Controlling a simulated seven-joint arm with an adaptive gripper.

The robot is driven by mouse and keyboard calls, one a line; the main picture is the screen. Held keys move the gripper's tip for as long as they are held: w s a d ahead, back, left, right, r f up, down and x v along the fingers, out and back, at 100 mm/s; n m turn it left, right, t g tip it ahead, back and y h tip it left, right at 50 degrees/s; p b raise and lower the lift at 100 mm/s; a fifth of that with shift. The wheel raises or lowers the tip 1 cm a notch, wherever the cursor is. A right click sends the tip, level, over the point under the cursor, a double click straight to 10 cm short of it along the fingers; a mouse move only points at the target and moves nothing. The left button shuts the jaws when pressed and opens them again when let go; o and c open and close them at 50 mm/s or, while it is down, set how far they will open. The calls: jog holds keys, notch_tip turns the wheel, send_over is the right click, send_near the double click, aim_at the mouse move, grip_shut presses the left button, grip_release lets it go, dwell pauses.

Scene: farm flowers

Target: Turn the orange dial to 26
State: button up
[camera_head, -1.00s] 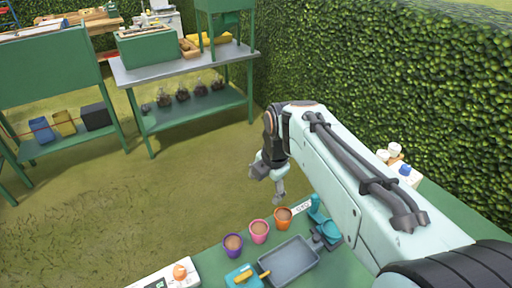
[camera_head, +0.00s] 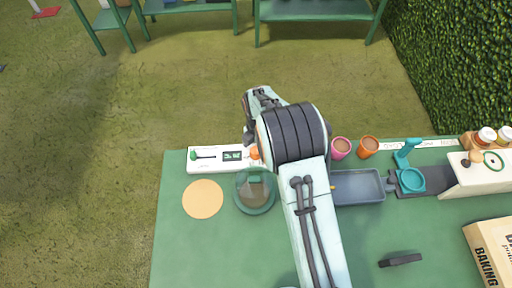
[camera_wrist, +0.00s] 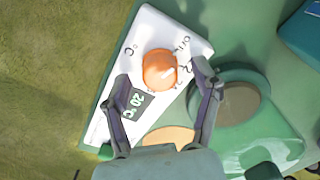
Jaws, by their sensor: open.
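The orange dial (camera_wrist: 160,69) is a round knob with a white mark on a white control panel (camera_wrist: 150,30). The panel's dark display (camera_wrist: 134,102) appears to read 20 °C. In the wrist view, my open gripper (camera_wrist: 161,76) has one finger on each side of the dial, with gaps visible; I cannot tell how far above the panel the fingertips are. In the head view, the panel (camera_head: 203,163) lies at the table's far left edge, and the dial (camera_head: 255,153) is partly hidden by my arm.
A round green-rimmed pot (camera_head: 255,191) stands close to the panel, beside a tan disc (camera_head: 203,199). A pink cup (camera_head: 341,147), an orange cup (camera_head: 368,146), a grey tray (camera_head: 358,186) and a teal device (camera_head: 408,177) are to the right. Grass lies beyond the table edge.

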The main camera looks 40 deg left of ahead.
jog(key=shift+f, duration=0.15)
grip_shut()
